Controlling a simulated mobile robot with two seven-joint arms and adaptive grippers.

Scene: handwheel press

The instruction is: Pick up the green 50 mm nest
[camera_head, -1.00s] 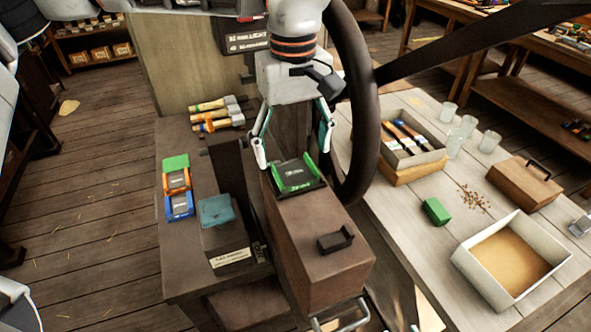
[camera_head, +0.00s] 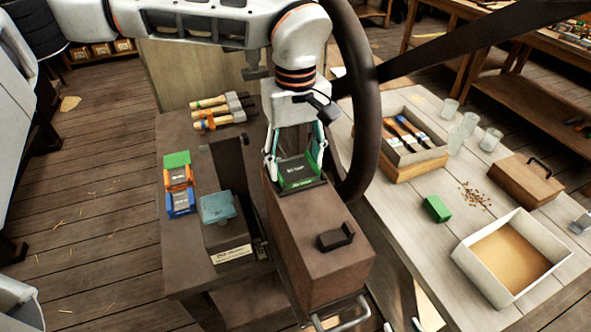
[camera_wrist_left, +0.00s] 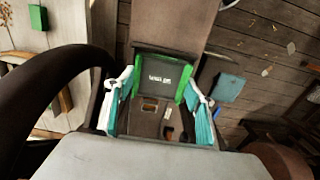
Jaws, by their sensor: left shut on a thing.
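The green nest (camera_head: 299,180) has a dark, lettered plate between green sides. It is at the back end of the brown press body (camera_head: 320,235), beside the handwheel. My left gripper (camera_head: 295,168) is over it, with one finger at each side, shut on it. The wrist view shows the nest (camera_wrist_left: 164,72) between the two pale-and-teal fingers of my left gripper (camera_wrist_left: 163,94). I cannot tell whether the nest is raised off its seat.
The large dark handwheel (camera_head: 364,120) stands close to the right of my left gripper. Orange (camera_head: 179,177) and blue (camera_head: 181,203) nests and a teal block (camera_head: 218,207) are to the left. A black handle (camera_head: 336,237) sits in front. An open tray (camera_head: 512,260) is on the right table.

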